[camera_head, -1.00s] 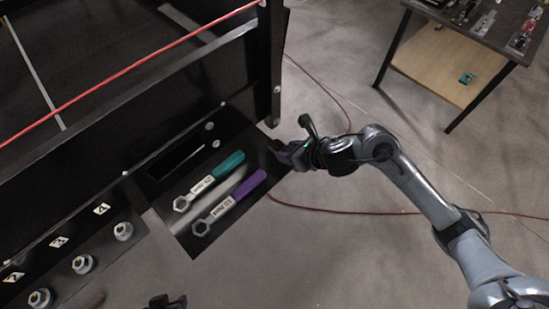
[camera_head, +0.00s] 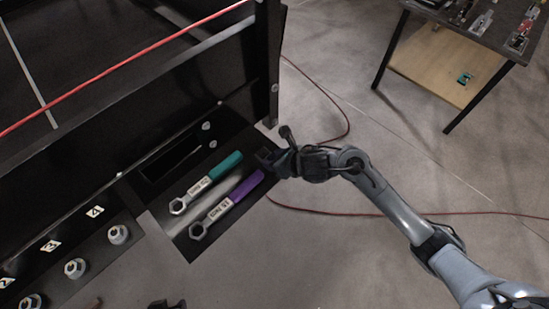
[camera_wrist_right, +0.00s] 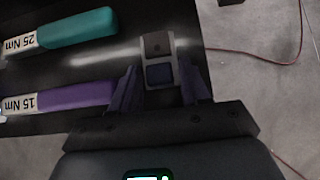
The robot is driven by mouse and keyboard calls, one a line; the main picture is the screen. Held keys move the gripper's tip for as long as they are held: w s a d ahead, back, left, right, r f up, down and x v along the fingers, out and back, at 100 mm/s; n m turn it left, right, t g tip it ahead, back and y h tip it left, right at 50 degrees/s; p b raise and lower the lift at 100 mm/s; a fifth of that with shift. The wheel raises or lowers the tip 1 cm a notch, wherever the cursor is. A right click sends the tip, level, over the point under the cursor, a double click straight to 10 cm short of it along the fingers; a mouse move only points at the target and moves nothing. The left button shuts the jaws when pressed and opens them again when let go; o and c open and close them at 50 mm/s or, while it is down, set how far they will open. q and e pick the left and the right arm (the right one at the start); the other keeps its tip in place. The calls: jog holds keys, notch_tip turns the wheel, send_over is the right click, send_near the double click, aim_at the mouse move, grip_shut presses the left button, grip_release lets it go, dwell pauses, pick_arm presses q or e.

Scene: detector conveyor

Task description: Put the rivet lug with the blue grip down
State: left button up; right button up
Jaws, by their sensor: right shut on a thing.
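My right gripper (camera_head: 266,157) is at the right end of the dark tool tray (camera_head: 172,232), beside the handle ends of two wrenches. In the right wrist view its fingers (camera_wrist_right: 158,80) are on either side of a small pale lug with a dark blue grip (camera_wrist_right: 159,74), and are shut on it. The lug is over the dark tray surface; whether it touches the tray cannot be told. In the head view the gripper hides the lug. A dark part at the bottom edge (camera_head: 167,304) may be my left gripper; its jaws cannot be made out.
A teal-handled wrench (camera_head: 226,165) and a purple-handled wrench (camera_head: 247,186) lie on the tray; the purple handle (camera_wrist_right: 80,95) is close beside a right finger. Several bolts (camera_head: 118,234) stand lower left. A red cable (camera_head: 380,214) runs over the floor. A side table (camera_head: 440,67) stands at upper right.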

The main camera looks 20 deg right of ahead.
jog(key=o, duration=0.8)
jog(key=shift+f, duration=0.2)
jog(key=o, duration=0.5)
jog(key=shift+r, duration=0.1)
jog(key=shift+c, duration=0.2)
jog(key=shift+r, duration=0.1)
